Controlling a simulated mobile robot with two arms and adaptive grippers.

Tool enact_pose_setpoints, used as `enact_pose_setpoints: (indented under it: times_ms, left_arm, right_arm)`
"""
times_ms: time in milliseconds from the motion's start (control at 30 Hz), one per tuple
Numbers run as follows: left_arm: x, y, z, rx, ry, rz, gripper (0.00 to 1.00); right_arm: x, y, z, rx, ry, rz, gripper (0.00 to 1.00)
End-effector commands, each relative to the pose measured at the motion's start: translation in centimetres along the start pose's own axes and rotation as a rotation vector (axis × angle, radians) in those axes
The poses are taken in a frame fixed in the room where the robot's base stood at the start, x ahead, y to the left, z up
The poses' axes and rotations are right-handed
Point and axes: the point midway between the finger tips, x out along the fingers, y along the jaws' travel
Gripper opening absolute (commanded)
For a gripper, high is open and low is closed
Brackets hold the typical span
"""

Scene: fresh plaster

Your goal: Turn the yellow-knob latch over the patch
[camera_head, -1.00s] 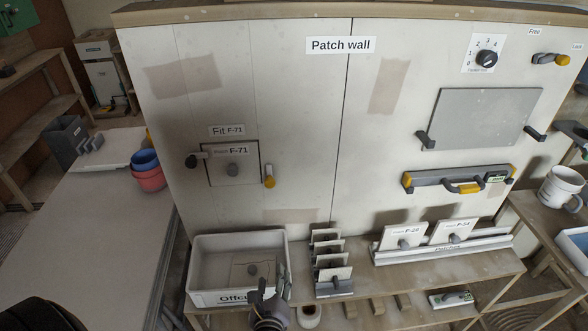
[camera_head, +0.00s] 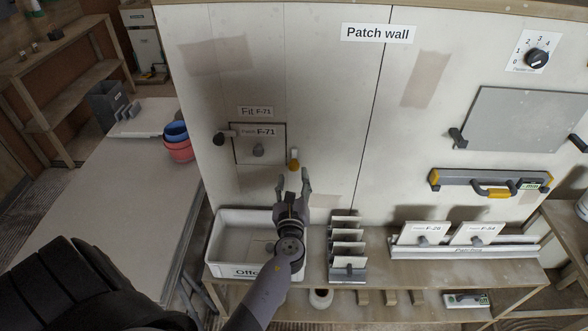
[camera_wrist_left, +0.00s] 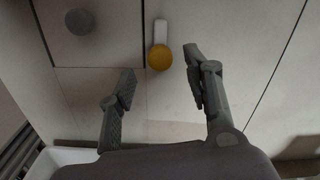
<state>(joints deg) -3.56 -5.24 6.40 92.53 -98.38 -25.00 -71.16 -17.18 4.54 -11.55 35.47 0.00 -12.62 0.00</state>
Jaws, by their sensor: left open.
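The yellow-knob latch (camera_head: 293,163) is on the patch wall just right of patch F-71 (camera_head: 246,150). Its white bar stands upright with the yellow knob at the lower end, beside the patch and not across it. It also shows in the left wrist view (camera_wrist_left: 159,57). My left gripper (camera_head: 292,181) is open and empty just below the knob; in the wrist view the knob appears ahead, between and beyond the fingertips. Patch F-71 sits in its opening with a grey round knob. A dark-knob latch (camera_head: 221,138) lies sideways at the patch's left edge. My right gripper is not in view.
A white offcut bin (camera_head: 212,240) stands below the patch, under my left arm. A rack of tiles (camera_head: 346,245) is to its right on the bench. Patches F-28 (camera_head: 420,233) and F-34 (camera_head: 475,233) stand farther right.

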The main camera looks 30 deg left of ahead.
Motion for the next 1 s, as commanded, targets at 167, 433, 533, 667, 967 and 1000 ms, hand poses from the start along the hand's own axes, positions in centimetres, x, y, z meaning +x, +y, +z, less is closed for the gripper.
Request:
enact_pose_setpoints:
  times_ms: [167, 433, 533, 667, 967, 1000]
  left_arm:
    - [3.0, 0.0, -0.1, -0.001, 0.000, 0.000, 0.46]
    - [4.5, 0.0, -0.1, 0.000, 0.001, -0.001, 0.46]
    - [4.6, 0.0, -0.1, -0.001, 0.001, -0.001, 0.46]
    - [4.5, 0.0, -0.1, -0.001, 0.001, -0.001, 0.45]
    - [4.5, 0.0, -0.1, -0.001, 0.001, 0.000, 0.25]
    - [4.5, 0.0, -0.1, -0.001, 0.001, 0.000, 0.23]
  right_arm:
    - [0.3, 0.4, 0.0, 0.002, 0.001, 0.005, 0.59]
    - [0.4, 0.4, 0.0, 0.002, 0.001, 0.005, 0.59]
    - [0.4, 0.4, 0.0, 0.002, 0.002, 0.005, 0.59]
    - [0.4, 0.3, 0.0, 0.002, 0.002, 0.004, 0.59]
    - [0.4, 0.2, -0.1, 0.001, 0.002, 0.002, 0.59]
    - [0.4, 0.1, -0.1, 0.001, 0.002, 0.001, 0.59]
